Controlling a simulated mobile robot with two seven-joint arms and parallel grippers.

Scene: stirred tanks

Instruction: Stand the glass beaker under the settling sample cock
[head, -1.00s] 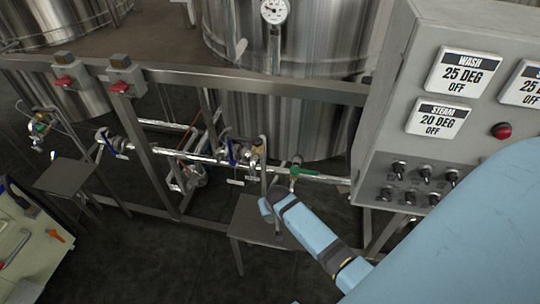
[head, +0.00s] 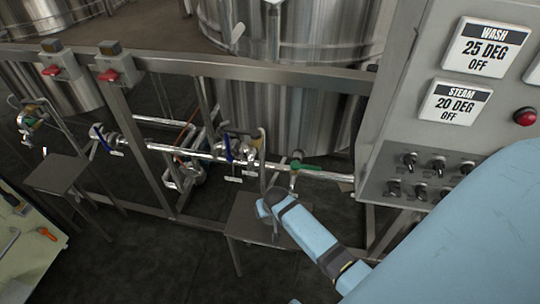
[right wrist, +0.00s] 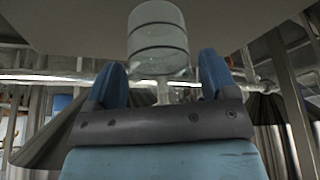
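In the right wrist view, a clear glass cylinder (right wrist: 158,40) with dark bands shows ahead of my right gripper (right wrist: 162,72); I cannot tell for sure that it is the beaker. The gripper's two blue fingers are spread, with a gap visible on each side of the glass. No beaker can be made out there. No label shows which cock is the settling one. My left gripper is not in view.
A grey control box (head: 400,160) with switches stands at the right, close to my arm. Pipes (head: 190,152) and a steel frame (head: 120,85) run in front of the tanks (head: 285,100). Another stand (head: 58,174) and a pale bench (head: 25,250) are at the left. The front floor is clear.

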